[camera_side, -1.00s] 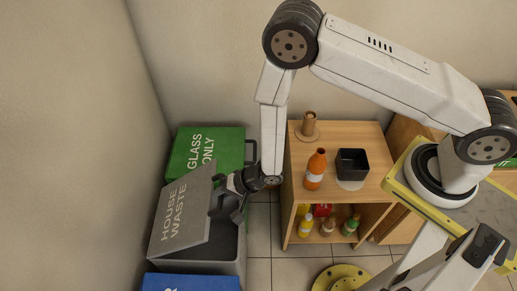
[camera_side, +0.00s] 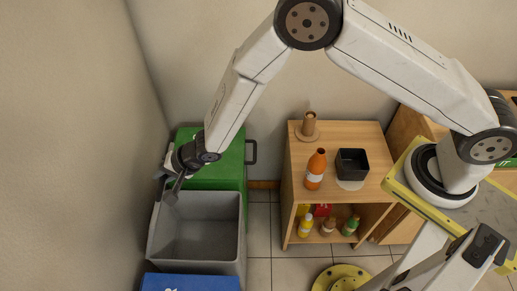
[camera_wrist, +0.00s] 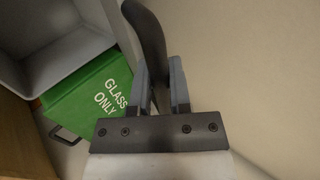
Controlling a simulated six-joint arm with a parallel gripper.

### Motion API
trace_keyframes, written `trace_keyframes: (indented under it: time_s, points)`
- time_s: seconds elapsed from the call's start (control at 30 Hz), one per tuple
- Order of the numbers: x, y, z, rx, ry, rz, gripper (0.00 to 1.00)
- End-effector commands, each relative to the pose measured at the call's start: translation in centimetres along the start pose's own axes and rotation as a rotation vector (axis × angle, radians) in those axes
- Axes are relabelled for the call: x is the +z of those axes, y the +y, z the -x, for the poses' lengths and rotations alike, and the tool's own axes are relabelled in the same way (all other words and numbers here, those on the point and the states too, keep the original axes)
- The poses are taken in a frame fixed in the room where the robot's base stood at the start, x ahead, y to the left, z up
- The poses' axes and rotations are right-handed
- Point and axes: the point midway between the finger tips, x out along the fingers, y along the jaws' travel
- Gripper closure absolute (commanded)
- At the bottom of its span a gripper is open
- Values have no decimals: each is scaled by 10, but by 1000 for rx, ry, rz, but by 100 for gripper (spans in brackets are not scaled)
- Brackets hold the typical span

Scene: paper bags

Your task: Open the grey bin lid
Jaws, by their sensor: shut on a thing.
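The grey bin (camera_side: 200,226) stands open at the lower left of the side view, and its empty-looking inside shows. Its open box also shows at the upper left of the wrist view (camera_wrist: 52,40). My gripper (camera_side: 171,180) is at the bin's far left corner, by the wall. In the wrist view my gripper (camera_wrist: 159,78) is shut on a dark curved handle (camera_wrist: 147,30) between its fingers. The lid's lettered face is out of sight; I cannot make out the lid clearly behind the gripper.
A green "GLASS ONLY" bin (camera_side: 225,172) stands directly behind the grey one, and a blue lid (camera_side: 190,282) is in front. The wall is close on the left. A wooden shelf (camera_side: 370,190) with bottles and a black box stands right, across a strip of tiled floor.

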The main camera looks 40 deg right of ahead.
Motion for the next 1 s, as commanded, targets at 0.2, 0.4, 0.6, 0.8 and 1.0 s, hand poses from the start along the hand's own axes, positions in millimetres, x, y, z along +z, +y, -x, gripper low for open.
trace_keyframes:
  time_s: [0.2, 0.4, 0.6, 0.8, 1.0]
  points:
    - [0, -3, -2, -3, -1, 2, 100]
    - [0, -3, -1, -2, -1, 2, 100]
    - [0, -2, -1, -1, -1, 1, 44]
    - [0, -2, -1, 0, -1, 1, 44]
    - [0, -2, 2, 0, 0, 0, 44]
